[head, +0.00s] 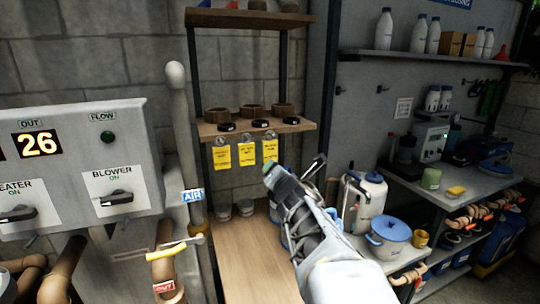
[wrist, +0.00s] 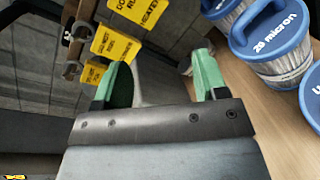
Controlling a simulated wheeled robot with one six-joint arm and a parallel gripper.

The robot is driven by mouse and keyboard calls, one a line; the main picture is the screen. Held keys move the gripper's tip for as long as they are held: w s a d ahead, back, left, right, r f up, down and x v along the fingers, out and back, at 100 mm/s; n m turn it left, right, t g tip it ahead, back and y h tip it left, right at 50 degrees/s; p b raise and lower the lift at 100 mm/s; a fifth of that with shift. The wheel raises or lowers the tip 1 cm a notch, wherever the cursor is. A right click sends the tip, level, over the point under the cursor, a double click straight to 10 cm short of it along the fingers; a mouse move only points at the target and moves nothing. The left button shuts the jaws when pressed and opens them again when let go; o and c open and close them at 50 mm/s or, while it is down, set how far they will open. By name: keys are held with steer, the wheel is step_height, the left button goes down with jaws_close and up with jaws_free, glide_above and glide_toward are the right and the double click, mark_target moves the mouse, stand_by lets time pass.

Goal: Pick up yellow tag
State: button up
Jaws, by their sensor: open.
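Three yellow tags with black print hang in a row under the front edge of a wooden shelf in the head view: a left tag (head: 221,156), a middle tag (head: 247,153) and a right tag (head: 270,150). My gripper (head: 294,168) is open and empty, just right of and slightly below the right tag. In the wrist view my green fingertips (wrist: 160,72) are spread apart. Tags show there at upper left: a large one (wrist: 130,12), a middle one (wrist: 116,44) and a small one (wrist: 94,74) beside the left finger. No tag is between the fingers.
The wooden shelf (head: 285,125) carries black discs and brown rings. Blue-topped filters, one marked 20 micron (wrist: 270,45), stand on the wooden bench at right in the wrist view. A control panel (head: 75,165) stands at left.

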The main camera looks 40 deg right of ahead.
mark_target(271, 149)
steer(key=w+d+n, duration=0.1)
steer(key=w+n, duration=0.1)
steer(key=n, duration=0.1)
steer(key=w+d+r+n+t+y, duration=0.1)
steer(key=w+n, duration=0.1)
steer(key=n, duration=0.2)
steer(key=w+d+r+n+t+y, duration=0.1)
steer(key=w+d+n, duration=0.1)
steer(key=n, duration=0.1)
steer(key=shift+w+r, duration=0.25)
steer(key=shift+w, duration=0.05)
steer(key=shift+p+x, duration=1.15)
steer(key=shift+x, duration=2.2)
steer(key=shift+a+r, duration=0.1)
steer(key=shift+r, duration=0.05)
steer(key=c, duration=0.7)
steer(key=shift+r, duration=0.15)
